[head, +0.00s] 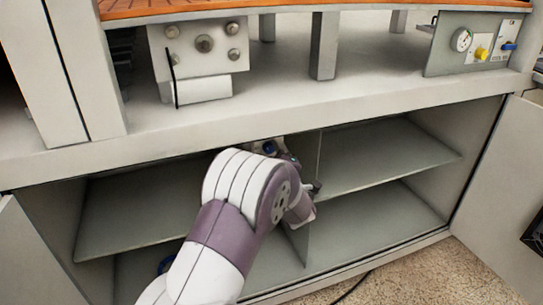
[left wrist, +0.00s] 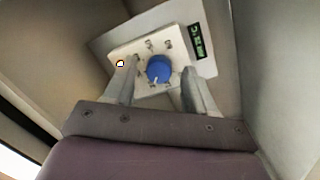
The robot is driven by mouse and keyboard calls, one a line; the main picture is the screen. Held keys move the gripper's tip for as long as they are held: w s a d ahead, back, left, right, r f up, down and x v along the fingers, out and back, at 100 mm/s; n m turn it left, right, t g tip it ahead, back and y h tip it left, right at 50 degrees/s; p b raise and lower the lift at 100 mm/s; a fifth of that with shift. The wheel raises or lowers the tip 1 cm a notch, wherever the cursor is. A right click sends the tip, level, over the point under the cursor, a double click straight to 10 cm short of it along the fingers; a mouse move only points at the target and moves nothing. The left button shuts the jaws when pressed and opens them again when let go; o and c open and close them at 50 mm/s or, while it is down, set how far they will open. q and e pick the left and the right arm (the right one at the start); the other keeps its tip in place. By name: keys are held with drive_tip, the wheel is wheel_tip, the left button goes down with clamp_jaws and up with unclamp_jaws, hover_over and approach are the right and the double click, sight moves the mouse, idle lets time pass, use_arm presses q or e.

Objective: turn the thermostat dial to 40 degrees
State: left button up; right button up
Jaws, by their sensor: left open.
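The thermostat dial is a blue round knob (left wrist: 159,69) on a pale square plate with marks around it, in the left wrist view. A small white pointer line shows at the knob's lower edge. A dark display with green characters (left wrist: 197,42) is beside the plate; its reading is too small to tell. My left gripper (left wrist: 158,82) is open, its two fingers on either side of the knob in the picture; I cannot tell whether they touch it. In the head view my left gripper (head: 283,150) reaches into the open cabinet, and the blue knob (head: 269,147) shows partly behind it.
The open cabinet has a left shelf (head: 130,205) and a right shelf (head: 385,155), with a divider between. Its front frame (head: 400,105) runs above my arm. A panel with a gauge and yellow and blue knobs (head: 475,48) is at upper right. An open door (head: 505,200) stands at right.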

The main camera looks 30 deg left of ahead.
use_arm(q)
clamp_jaws()
drive_tip(key=shift+r+m+p, duration=0.15)
drive_tip(key=shift+m+p, duration=0.25)
drive_tip(key=shift+p, duration=0.2)
drive_tip(key=m+p, duration=0.5)
drive_tip(key=p, duration=0.1)
drive_tip(key=m+g+p, duration=0.1)
drive_tip(key=m+p, duration=0.4)
drive_tip(key=p, duration=0.1)
drive_tip(key=shift+r+m+p, duration=0.2)
drive_tip(key=shift+m+p, duration=0.1)
drive_tip(key=shift+p, duration=0.1)
drive_tip(key=m+p, duration=0.2)
drive_tip(key=m, duration=0.1)
drive_tip(key=shift+d+f+g+p, duration=0.1)
drive_tip(key=shift+g+p, duration=0.3)
drive_tip(key=shift+f+m+p, duration=0.1)
drive_tip(key=shift+m+p, duration=0.7)
drive_tip(key=shift+m, duration=0.3)
